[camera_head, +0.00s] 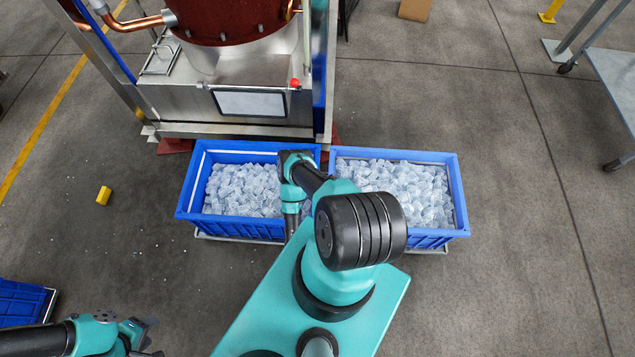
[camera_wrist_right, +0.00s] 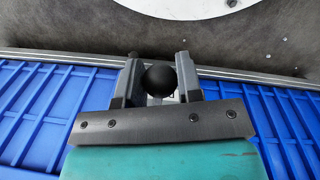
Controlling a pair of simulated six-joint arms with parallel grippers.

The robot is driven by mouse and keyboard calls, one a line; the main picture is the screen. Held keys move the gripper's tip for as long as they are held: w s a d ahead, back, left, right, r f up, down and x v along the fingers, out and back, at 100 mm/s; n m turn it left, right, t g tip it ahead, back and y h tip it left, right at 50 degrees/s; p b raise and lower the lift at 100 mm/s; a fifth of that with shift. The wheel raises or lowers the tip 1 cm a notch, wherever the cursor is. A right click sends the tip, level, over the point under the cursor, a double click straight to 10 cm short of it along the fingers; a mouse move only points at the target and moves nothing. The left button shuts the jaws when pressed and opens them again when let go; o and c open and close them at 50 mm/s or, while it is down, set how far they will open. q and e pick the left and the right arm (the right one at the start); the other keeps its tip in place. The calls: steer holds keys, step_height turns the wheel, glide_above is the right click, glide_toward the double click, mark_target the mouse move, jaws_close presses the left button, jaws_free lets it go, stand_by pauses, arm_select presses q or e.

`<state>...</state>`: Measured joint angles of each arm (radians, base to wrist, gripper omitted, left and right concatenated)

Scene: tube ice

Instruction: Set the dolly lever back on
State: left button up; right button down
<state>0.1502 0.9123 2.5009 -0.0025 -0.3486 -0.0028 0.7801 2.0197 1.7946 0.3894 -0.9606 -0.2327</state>
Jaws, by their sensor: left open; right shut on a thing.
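A black ball knob (camera_wrist_right: 159,80), which looks like the dolly lever's end, sits between the fingers of my right gripper (camera_wrist_right: 158,72) in the right wrist view. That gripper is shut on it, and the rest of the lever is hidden. In the head view my right arm reaches to the two bins and hides its own fingers and the lever. The left blue bin (camera_head: 186,190) and the right blue bin (camera_head: 461,195), both full of ice, stand side by side on metal dolly frames. My left gripper (camera_head: 150,338) is open and empty at the lower left, over the floor.
An ice machine (camera_head: 205,105) with a screen and red button stands behind the bins. Another blue bin (camera_head: 22,303) is at the lower left edge. A metal cart (camera_head: 615,85) stands at the right. Floor right of the bins is clear.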

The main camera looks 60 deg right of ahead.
steer(key=shift+r, duration=0.15)
steer(key=shift+w+d+r+g+y, duration=0.1)
steer(key=shift+d+r+g+y, duration=0.15)
steer(key=shift+r+y, duration=0.35)
steer(key=shift+r, duration=0.25)
steer(key=shift+w+d+r, duration=0.15)
steer(key=shift+d+r, duration=0.1)
steer(key=shift+r, duration=0.3)
steer(key=shift+w+d+r, duration=0.15)
steer(key=shift+d+r, duration=0.05)
steer(key=shift+r, duration=0.35)
steer(key=shift+w+d+r+g+y, duration=0.25)
steer(key=shift+d+r+g+y, duration=0.2)
steer(key=shift+r+y, duration=0.2)
steer(key=shift+w+d+r, duration=0.2)
steer(key=shift+d+r, duration=0.15)
steer(key=shift+d, duration=0.1)
steer(key=c, duration=0.8)
jaws_free()
